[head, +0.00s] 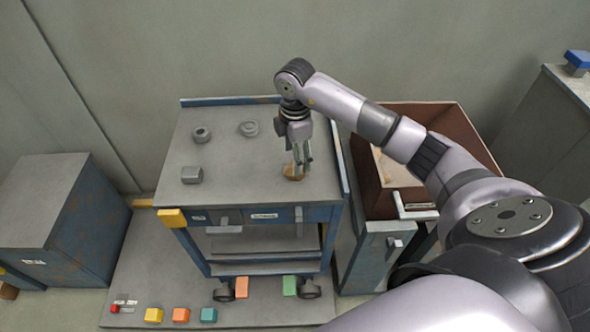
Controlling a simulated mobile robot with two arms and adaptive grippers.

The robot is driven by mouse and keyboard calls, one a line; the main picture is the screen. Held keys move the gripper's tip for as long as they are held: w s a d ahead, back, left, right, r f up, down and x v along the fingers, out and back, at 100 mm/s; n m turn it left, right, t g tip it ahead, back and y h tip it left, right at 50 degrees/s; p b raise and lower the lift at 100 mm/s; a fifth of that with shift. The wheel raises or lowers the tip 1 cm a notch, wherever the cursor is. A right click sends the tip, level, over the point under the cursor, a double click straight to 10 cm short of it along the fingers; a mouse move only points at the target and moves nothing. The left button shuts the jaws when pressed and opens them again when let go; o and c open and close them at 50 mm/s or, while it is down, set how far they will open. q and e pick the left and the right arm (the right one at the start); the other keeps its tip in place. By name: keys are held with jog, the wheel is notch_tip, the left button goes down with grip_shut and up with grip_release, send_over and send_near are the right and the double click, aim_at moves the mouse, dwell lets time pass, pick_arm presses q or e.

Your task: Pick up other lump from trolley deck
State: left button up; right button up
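A small tan-brown lump (291,174) sits on the grey trolley deck (235,175), near its right front part. My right gripper (301,164) comes in from the right and points down right at the lump, its fingertips partly in front of it. I cannot tell whether the fingers are closed on the lump or apart beside it. The lump seems to rest on the deck. My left gripper is not in view.
Two grey round parts (201,134) (249,128) and a grey block (192,175) stand on the deck. A brown open box (455,122) is right of the trolley. Coloured blocks (181,314) lie on the base in front. A cabinet (55,205) stands left.

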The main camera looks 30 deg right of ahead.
aim_at(288, 170)
jog(key=shift+w+d+f+p, duration=0.1)
jog(key=shift+f+p, duration=0.1)
jog(key=shift+f, duration=1.3)
jog(key=shift+w+f+p, duration=0.1)
jog(key=shift+f+p, duration=0.05)
jog(key=shift+f, duration=1.35)
jog(key=shift+c, duration=0.3)
jog(key=c, duration=1.2)
